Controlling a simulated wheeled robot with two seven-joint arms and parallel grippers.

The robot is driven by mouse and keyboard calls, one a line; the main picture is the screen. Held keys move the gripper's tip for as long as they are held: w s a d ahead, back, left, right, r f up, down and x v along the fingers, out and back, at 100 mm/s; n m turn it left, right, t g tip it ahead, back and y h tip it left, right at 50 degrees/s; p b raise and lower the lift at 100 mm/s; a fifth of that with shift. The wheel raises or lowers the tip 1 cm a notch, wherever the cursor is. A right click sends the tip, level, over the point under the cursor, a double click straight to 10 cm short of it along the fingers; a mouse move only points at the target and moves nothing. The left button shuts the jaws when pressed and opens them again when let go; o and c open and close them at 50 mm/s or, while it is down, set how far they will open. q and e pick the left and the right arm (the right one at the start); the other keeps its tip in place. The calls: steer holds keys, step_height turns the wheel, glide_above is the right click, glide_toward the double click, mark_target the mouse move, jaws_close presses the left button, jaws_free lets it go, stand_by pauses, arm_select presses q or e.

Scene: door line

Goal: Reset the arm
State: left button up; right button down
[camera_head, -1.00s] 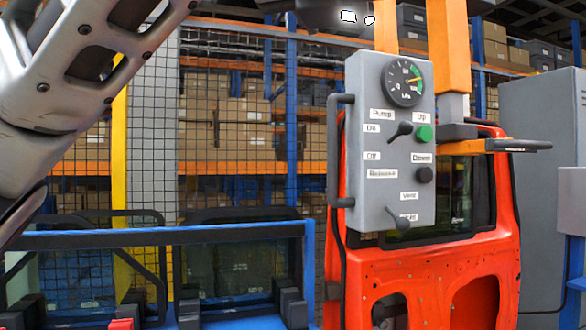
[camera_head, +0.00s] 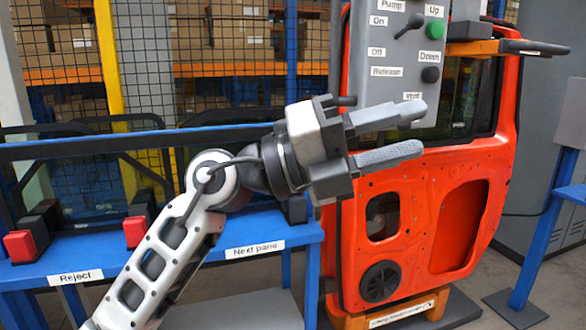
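My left arm (camera_head: 165,255) rises from the bottom left. Its gripper (camera_head: 412,132) is open and empty, with two grey fingers apart and pointing right. It stands in front of the lower part of the grey control box (camera_head: 405,75) and the orange-red door panel (camera_head: 420,190). I cannot tell whether the fingers touch the box. The box's upper lever (camera_head: 408,26), green button (camera_head: 435,29) and black button (camera_head: 430,74) show. The lower lever is hidden behind the gripper. My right gripper is not in view.
A blue frame table (camera_head: 130,255) at left carries two red buttons, one being the left red button (camera_head: 19,246), with "Reject" (camera_head: 75,276) and "Next pane" (camera_head: 255,249) labels. Dark glass panes stand behind its rail. A blue stand (camera_head: 545,225) is at right. Mesh fencing and shelves are behind.

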arm_select(q)
steer(key=w+a+f+n+t+y+p, duration=0.1)
steer(key=w+a+f+n+t+y, duration=0.35)
steer(key=a+f+n+t, duration=0.9)
steer(key=w+a+f+n+t+y+p, duration=0.1)
steer(key=a+f+n+t+y, duration=0.65)
steer(key=n, duration=1.15)
steer(key=s+a+f+n+g+y, duration=0.1)
steer(key=s+f+n+g+y, duration=0.1)
steer(key=s+f, duration=0.3)
steer(key=s+a+f+n+g+y, duration=0.1)
steer(key=s+f+g, duration=0.4)
steer(key=f, duration=0.7)
steer(key=s+a+f+n+g+y, duration=0.1)
steer(key=s+f+n+g+y, duration=0.1)
steer(key=s+f, duration=0.5)
step_height(320, 180, down, 2)
steer(key=shift+a+f+n+g+y, duration=0.2)
steer(key=shift+n+g+y, duration=0.2)
steer(key=shift+n+g, duration=0.45)
steer(key=shift+s+t, duration=0.1)
steer(key=shift+t, duration=0.15)
